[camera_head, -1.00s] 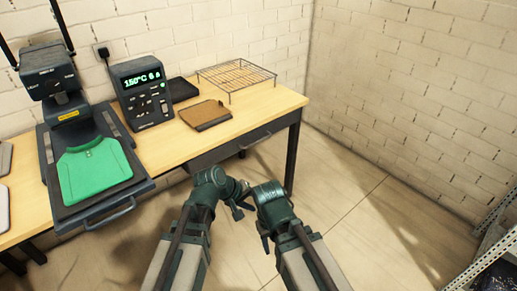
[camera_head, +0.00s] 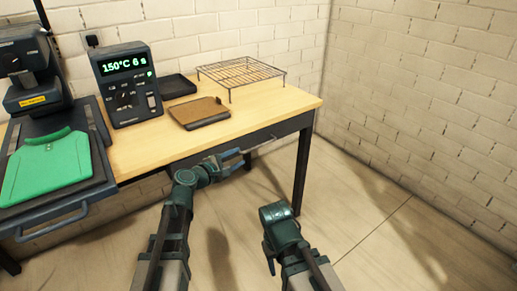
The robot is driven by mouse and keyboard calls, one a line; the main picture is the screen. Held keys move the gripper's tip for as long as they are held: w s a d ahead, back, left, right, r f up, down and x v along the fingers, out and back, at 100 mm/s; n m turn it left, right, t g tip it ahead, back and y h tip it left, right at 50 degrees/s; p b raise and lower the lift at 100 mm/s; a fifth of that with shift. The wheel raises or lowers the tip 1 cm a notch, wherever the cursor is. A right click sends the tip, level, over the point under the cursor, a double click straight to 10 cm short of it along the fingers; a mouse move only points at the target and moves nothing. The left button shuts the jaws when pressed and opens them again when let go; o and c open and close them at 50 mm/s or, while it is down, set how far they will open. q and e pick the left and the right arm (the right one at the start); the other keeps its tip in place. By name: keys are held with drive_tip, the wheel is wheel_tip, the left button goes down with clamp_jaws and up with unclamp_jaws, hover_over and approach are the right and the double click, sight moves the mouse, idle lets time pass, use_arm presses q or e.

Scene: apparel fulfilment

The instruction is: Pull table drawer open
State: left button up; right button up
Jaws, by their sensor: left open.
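The work table (camera_head: 226,124) has a light wood top and dark legs. Its dark drawer front (camera_head: 261,137) lies under the front edge of the top. The drawer looks closed, and my left gripper partly covers it. My left gripper (camera_head: 241,160) is open at the drawer front, by the handle area. I cannot tell whether its fingers touch or surround the handle. My right arm (camera_head: 283,228) hangs in front of the table, apart from the drawer. Its fingers cannot be made out.
A heat press with a green garment (camera_head: 48,166) stands at the left, its front handle jutting past the table edge. A control box (camera_head: 127,85), a cork-lined tray (camera_head: 199,112), a black tray (camera_head: 176,87) and a wire rack (camera_head: 241,73) are on top. Floor at right is clear.

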sight(256, 148)
use_arm(q)
drive_tip(key=b+x, duration=0.2)
drive_tip(key=x, duration=1.1)
drive_tip(key=shift+f+b, duration=0.1)
drive_tip(key=shift+b, duration=0.2)
clamp_jaws()
idle(0.8)
